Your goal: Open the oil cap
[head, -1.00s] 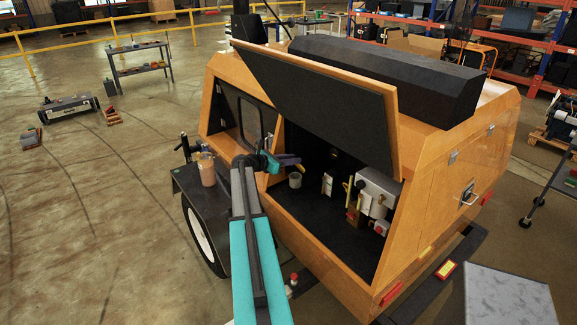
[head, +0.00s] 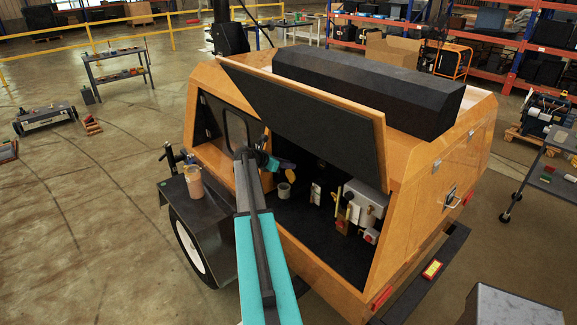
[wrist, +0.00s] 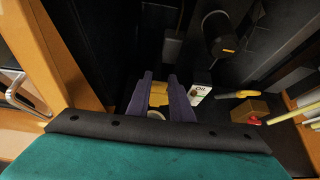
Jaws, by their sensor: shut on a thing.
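In the wrist view, the purple fingers of my gripper (wrist: 159,91) are shut on the yellow oil cap (wrist: 158,94). A white label reading "Oil" (wrist: 200,93) is just right of the fingers. Below the cap, partly hidden between the fingers, is a pale round rim (wrist: 155,114). In the head view, my gripper (head: 284,164) is inside the open bay of the orange light tower, with the orange-yellow cap (head: 290,166) at its tips. A grey round cup-like part (head: 284,189) stands below it, apart from the cap.
The raised door panel (head: 310,115) hangs above the arm. Grey boxes (head: 366,198) and a yellow rod (head: 338,198) are right of the gripper in the bay. A dark cylinder (wrist: 220,35) and a yellow handle (wrist: 238,94) show in the wrist view.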

